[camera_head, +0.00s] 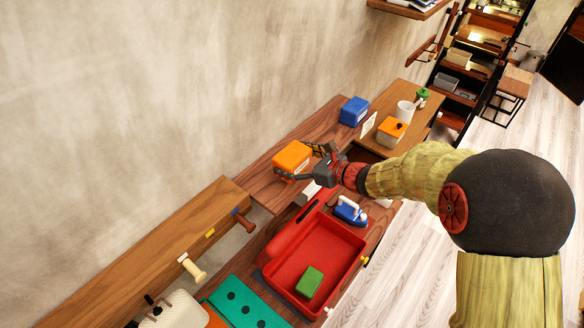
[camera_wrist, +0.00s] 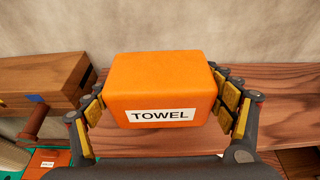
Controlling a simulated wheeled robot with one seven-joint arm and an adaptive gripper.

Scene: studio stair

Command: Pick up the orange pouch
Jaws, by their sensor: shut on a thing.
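The orange pouch (camera_wrist: 160,83) is a boxy block with rounded edges and a white label reading "TOWEL" in the wrist view. My gripper (camera_wrist: 160,100) is shut on it, with a yellow-padded finger against its left and right sides. In the head view the orange pouch (camera_head: 292,156) is at my gripper (camera_head: 305,160), over the wooden shelf along the wall. I cannot tell whether its underside touches the shelf.
A red bin (camera_head: 322,245) holds a green block (camera_head: 309,281). A blue box (camera_head: 354,111), an orange box (camera_head: 391,130) and a white mug (camera_head: 405,110) stand further right. A blue iron (camera_head: 350,210) lies near the bin. A wooden beam (camera_head: 150,262) runs at lower left.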

